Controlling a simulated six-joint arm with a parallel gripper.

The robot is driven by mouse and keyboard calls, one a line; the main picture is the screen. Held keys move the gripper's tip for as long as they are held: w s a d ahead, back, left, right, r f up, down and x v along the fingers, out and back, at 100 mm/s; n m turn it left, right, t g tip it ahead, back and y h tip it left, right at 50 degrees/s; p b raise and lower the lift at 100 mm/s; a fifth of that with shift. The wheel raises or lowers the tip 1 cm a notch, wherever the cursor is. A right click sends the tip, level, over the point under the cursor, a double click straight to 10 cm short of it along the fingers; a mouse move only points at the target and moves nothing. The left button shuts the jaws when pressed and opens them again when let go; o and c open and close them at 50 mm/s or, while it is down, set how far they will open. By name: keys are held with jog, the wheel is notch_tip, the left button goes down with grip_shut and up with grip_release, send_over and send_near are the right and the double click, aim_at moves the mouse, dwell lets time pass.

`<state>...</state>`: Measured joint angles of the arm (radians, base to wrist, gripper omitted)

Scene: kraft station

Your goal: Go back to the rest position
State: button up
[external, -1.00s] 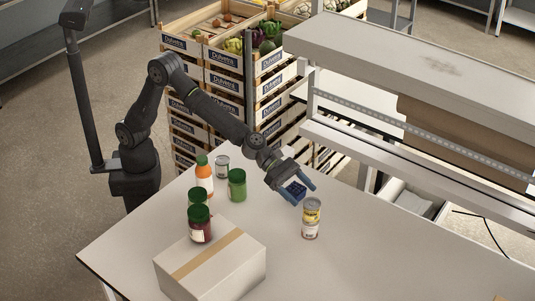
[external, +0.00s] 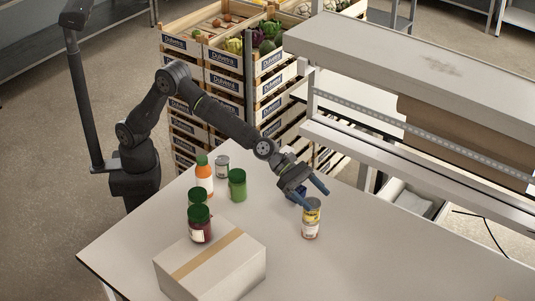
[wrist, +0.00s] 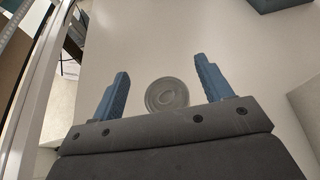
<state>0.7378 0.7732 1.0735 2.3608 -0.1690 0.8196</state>
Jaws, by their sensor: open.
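My gripper (external: 313,195) is open and empty, with two blue fingers spread apart. It is just above and behind a stack of two cans near the middle of the table. The upper can (external: 312,206) has a yellow label and stands on the lower can (external: 310,230), which has a pale label. In the wrist view, a round can lid (wrist: 167,95) shows between the open fingers (wrist: 168,83), beyond the gripper's body. In the external view, the fingertips are close to the upper can; I cannot tell whether they touch it.
A closed carton (external: 210,263) stands at the front left. Behind it are green-lidded jars (external: 200,226), an orange bottle (external: 204,177), a green jar (external: 237,186) and a can (external: 222,166). A shelf (external: 420,160) borders the back right.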

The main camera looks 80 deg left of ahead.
jog(key=shift+r, duration=0.9)
notch_tip(320, 180, up, 3)
jog(key=shift+s+d+r, duration=0.1)
jog(key=shift+d, duration=0.05)
jog(key=s+d+r+m+g+h, duration=0.25)
jog(key=s+d+m+g, duration=0.35)
jog(key=s+d, duration=0.65)
notch_tip(320, 180, down, 7)
jog(key=w+d, duration=0.1)
jog(key=shift+w+d+f+h, duration=0.2)
jog(key=shift+d+h, duration=0.1)
jog(key=shift+h, duration=0.05)
jog(key=shift+o, duration=0.5)
